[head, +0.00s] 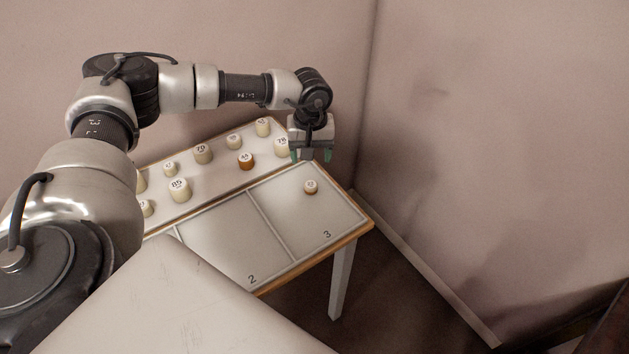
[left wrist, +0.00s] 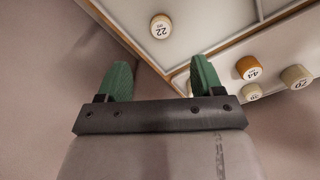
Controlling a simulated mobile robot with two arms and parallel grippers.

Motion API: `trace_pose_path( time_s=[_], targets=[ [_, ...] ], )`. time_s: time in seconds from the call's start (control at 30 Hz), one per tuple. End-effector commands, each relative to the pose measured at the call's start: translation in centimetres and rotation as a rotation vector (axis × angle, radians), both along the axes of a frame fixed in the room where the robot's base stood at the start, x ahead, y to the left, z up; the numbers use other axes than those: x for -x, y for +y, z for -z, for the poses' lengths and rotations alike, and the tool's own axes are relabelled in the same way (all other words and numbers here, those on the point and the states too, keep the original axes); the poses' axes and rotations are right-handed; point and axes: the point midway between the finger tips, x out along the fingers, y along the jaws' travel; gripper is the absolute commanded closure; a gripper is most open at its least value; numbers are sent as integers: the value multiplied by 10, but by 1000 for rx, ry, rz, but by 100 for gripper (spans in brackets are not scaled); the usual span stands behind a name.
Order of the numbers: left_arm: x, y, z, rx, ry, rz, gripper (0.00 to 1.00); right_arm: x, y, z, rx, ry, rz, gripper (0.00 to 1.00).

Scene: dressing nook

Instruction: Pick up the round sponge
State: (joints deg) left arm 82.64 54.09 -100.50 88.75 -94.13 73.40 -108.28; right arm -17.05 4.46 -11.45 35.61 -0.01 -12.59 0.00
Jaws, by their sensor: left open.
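I make out no round sponge in either view. The table carries small round numbered pieces instead. One piece with a brown side (head: 310,187) stands alone in the compartment marked 3; in the left wrist view its top (left wrist: 161,26) reads 22. Another brown-sided piece, marked 44 (head: 245,161), stands in the back strip and also shows in the left wrist view (left wrist: 249,68). My left gripper (head: 311,156) is open and empty, its green fingertips (left wrist: 160,75) pointing down above the table's far right corner, apart from the lone piece. My right gripper is not in view.
Several cream pieces, including 85 (head: 179,190) and 70 (head: 202,154), stand in the back strip. The compartment marked 2 (head: 220,240) looks empty where visible. Walls stand close behind and right of the wood-edged table (head: 359,231). A pale surface covers the lower left.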

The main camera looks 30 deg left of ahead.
Motion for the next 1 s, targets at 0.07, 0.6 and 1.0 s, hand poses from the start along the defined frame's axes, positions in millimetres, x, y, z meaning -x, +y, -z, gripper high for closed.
trace_pose_path(
  time_s=[0.07,0.6,1.0],
  targets=[
    [1,2,10,-9,6,4,33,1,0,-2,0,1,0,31],
    [3,0,75,-4,5,3,33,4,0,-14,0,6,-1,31],
    [3,0,105,0,1,1,33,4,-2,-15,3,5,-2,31]
  ],
)
